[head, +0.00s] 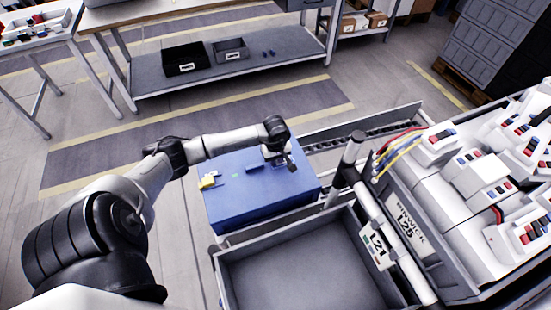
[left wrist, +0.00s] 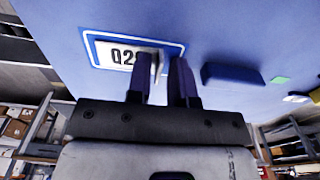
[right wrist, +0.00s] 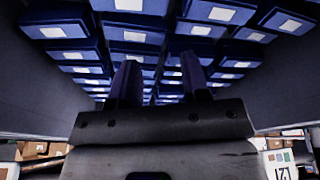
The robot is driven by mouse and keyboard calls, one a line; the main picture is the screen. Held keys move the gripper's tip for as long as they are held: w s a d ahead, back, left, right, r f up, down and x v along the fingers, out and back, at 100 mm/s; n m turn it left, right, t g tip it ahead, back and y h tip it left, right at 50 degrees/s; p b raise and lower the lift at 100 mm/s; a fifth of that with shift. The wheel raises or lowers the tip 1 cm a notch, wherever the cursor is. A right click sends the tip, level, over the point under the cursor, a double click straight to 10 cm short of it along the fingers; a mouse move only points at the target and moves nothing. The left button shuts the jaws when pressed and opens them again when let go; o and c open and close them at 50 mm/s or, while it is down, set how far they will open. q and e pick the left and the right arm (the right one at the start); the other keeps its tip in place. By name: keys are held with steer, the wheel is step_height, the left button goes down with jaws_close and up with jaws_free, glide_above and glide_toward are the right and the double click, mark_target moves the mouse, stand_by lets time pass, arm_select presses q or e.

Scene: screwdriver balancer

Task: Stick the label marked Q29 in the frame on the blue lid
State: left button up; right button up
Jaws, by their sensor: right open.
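The blue lid (head: 235,190) tops a blue box in the middle of the head view. In the left wrist view the lid (left wrist: 240,35) fills the top, with a white-bordered frame (left wrist: 88,38) on it. The white label (left wrist: 118,54) reading "Q2" and a partly covered character lies over the frame area. My left gripper (left wrist: 165,65) is at the label's right end, and its fingers hide part of it. A gap shows between the fingers; whether they grip the label is unclear. In the head view my left gripper (head: 280,158) is over the lid's far right part. My right gripper (right wrist: 155,75) is open and empty.
On the lid are a dark blue raised block (left wrist: 232,75), a green patch (left wrist: 280,80) and yellow pieces (head: 208,181). A grey open bin (head: 300,265) stands in front, with an L21 card (head: 377,250) beside it. Several blue boxes with white labels (right wrist: 130,36) show beyond my right gripper.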

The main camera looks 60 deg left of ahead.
arm_select(q)
steer(key=shift+o, duration=0.5)
arm_select(e)
steer(key=shift+d, duration=0.1)
arm_select(q)
steer(key=shift+w, duration=0.1)
steer(key=shift+r, duration=0.25)
arm_select(e)
steer(key=shift+d, duration=0.1)
arm_select(q)
step_height(320, 180, up, 13)
steer(key=p, duration=0.2)
steer(key=shift+d+r, duration=0.15)
steer(key=shift+d, duration=0.2)
arm_select(e)
step_height(320, 180, up, 2)
steer(key=shift+r, duration=0.2)
